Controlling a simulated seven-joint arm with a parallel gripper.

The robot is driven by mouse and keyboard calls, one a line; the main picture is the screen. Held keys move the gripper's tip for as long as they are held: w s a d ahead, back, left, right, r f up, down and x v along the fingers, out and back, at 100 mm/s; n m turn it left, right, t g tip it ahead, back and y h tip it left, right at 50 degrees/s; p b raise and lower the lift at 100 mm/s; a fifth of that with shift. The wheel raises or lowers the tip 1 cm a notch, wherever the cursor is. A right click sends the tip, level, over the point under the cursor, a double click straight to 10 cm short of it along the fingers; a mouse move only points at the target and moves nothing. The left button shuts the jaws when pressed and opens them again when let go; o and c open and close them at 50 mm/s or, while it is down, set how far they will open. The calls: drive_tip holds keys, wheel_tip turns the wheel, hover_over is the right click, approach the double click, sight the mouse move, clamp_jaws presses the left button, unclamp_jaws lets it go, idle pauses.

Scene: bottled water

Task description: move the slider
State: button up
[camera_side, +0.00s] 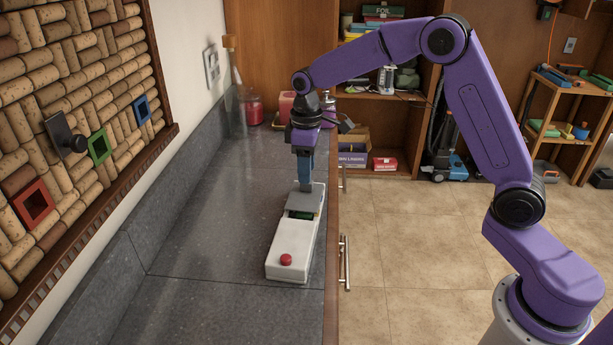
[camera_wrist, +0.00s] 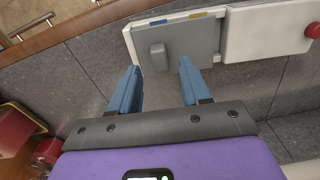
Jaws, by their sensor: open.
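A white box (camera_side: 292,240) lies lengthwise on the grey counter, with a red button (camera_side: 286,259) at its near end. Its grey slider panel (camera_side: 303,204) shows at the far half, with a small dark green area beside it. In the wrist view the grey panel (camera_wrist: 190,45) carries a raised grey knob (camera_wrist: 158,57) and blue and yellow marks along one edge. My gripper (camera_side: 305,187) points down over the panel. In the wrist view my gripper (camera_wrist: 160,68) is open, its blue fingers on either side of the knob with gaps. Contact cannot be told.
The counter (camera_side: 200,245) is clear left of the box; its right edge and a metal handle (camera_side: 344,262) are close by. A cork board (camera_side: 75,110) with coloured square frames hangs on the left wall. Red jars (camera_side: 254,111) stand at the counter's back.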

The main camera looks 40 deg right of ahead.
drive_tip(key=shift+f, duration=1.55)
clamp_jaws()
drive_tip(key=s+a, duration=0.2)
drive_tip(key=a, duration=0.1)
drive_tip(key=s+a, duration=0.5)
drive_tip(key=a, duration=0.1)
drive_tip(key=shift+s, duration=0.2)
unclamp_jaws()
